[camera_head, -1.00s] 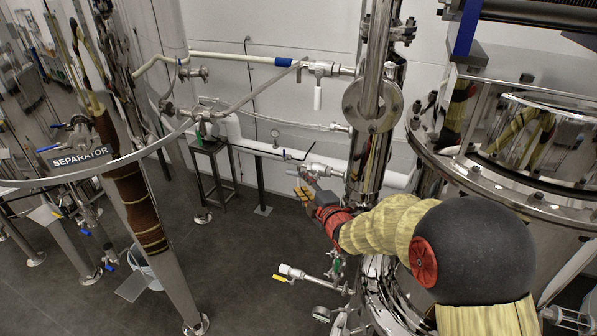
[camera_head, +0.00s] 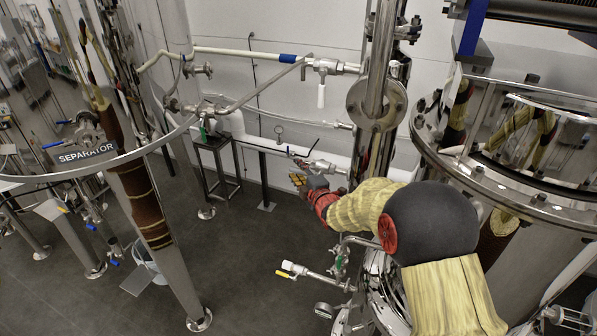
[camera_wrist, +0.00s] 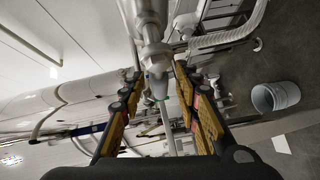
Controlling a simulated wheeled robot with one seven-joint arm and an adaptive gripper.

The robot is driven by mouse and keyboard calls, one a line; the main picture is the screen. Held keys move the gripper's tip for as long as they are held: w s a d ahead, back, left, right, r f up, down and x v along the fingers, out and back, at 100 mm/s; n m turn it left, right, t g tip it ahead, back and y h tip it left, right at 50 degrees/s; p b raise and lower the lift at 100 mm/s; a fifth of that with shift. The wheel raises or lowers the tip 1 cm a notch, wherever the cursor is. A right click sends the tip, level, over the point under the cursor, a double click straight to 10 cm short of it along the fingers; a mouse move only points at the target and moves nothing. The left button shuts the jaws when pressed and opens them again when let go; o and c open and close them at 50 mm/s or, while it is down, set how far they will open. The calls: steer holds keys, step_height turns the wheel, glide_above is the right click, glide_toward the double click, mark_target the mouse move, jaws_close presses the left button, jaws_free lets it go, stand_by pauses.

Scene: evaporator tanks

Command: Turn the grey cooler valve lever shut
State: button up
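In the wrist view a silver valve (camera_wrist: 154,50) sits on a pipe just beyond my fingertips. A short light-grey piece that looks like its lever (camera_wrist: 158,86) points down the picture between my two fingers. My gripper (camera_wrist: 158,77) is open, one orange-padded finger on each side of that piece; I cannot tell whether either finger touches it. In the head view my gripper (camera_head: 299,181) is beside a silver valve (camera_head: 322,166) on the pipe left of the steel column. The lever cannot be made out clearly there.
Above hangs another valve with a white lever (camera_head: 321,96). A valve with a yellow lever (camera_head: 292,270) sticks out below. A steel column (camera_head: 376,105) and large tank (camera_head: 540,160) stand right. Open floor (camera_head: 240,260) lies left. A bucket (camera_wrist: 275,96) stands on the floor.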

steer(key=shift+c, duration=0.4)
steer(key=c, duration=0.7)
jaws_close()
